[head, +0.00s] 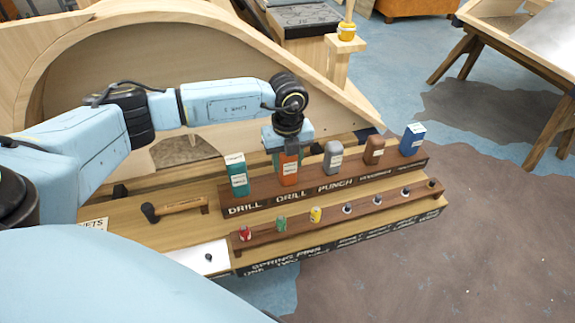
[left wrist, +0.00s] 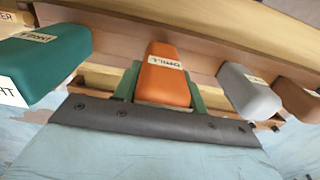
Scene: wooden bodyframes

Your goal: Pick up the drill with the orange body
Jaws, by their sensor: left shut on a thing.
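The drill with the orange body (head: 289,172) stands upright in the dark wooden rack, second from the left, behind a DRILL label. In the left wrist view the orange drill (left wrist: 165,75) sits between the two green fingers of my left gripper (left wrist: 160,85). My left gripper (head: 289,153) comes down from above and is shut on the drill's upper part. The drill's lower end is hidden by the rack. My right gripper does not show in either view.
A teal tool (head: 237,176) stands left of the drill, a grey one (head: 333,158) right of it, then brown (head: 374,150) and blue (head: 412,139) ones. A lower rail (head: 330,218) holds small coloured pins. A hammer (head: 178,207) lies on the bench's left.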

